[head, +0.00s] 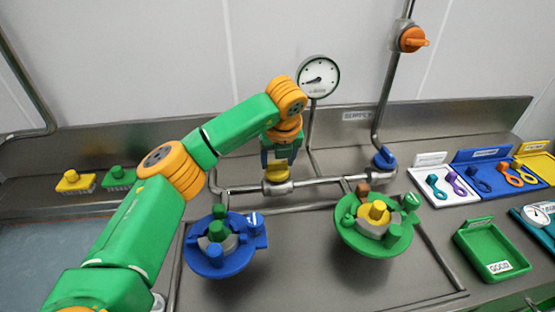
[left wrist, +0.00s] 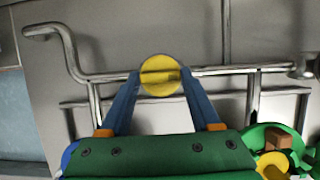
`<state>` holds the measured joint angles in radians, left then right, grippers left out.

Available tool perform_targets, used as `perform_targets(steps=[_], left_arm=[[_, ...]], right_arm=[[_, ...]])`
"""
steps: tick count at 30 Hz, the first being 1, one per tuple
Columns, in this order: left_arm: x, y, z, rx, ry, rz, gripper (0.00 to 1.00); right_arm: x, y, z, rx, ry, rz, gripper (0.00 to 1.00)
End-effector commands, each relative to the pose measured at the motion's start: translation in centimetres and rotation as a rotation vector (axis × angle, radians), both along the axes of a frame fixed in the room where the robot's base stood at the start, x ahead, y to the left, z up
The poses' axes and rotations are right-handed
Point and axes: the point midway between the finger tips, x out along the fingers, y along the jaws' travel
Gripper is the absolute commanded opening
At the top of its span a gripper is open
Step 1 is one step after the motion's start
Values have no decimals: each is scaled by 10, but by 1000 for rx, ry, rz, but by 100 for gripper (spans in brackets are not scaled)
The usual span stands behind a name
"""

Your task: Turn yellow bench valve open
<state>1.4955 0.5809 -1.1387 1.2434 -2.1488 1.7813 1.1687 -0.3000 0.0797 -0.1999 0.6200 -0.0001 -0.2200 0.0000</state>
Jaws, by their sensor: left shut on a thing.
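The yellow bench valve (head: 277,173) sits on the steel pipe along the back of the bench. In the left wrist view its round yellow knob (left wrist: 161,75) shows a darker bar across it, lying nearly level, roughly along the pipe. My left gripper (head: 277,160) points down onto the valve from above. In the left wrist view its two blue fingers (left wrist: 160,80) reach to either side of the knob and are shut on it. My right gripper is in neither view.
A blue valve (head: 384,158) and an orange valve (head: 411,39) sit on the pipework. A gauge (head: 318,77) stands behind. Blue (head: 211,262) and green (head: 372,243) round holders with parts stand in front. A green tray (head: 491,251) lies at right. Brushes (head: 75,182) lie at left.

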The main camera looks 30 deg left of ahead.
Motion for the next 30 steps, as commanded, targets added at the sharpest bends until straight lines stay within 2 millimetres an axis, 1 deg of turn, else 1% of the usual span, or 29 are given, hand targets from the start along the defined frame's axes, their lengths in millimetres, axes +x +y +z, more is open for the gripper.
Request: perform_targets(steps=[8,9,12,20,22,25,27,30], left_arm=[[0,1,1,1,-3,4,8],[0,1,1,1,-3,4,69],[0,1,1,0,-2,3,94],[0,0,0,0,-1,1,94],[-1,-1,5,-1,-3,0,94],[-7,-6,22,0,-6,-1,94],[-11,-10,37,1,-6,0,94],[-17,-14,54,0,-4,1,94]], right_arm=[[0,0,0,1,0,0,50],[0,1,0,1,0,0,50],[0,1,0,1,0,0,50],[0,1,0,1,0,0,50],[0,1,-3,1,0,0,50],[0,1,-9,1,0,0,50],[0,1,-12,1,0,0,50],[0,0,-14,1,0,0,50]])
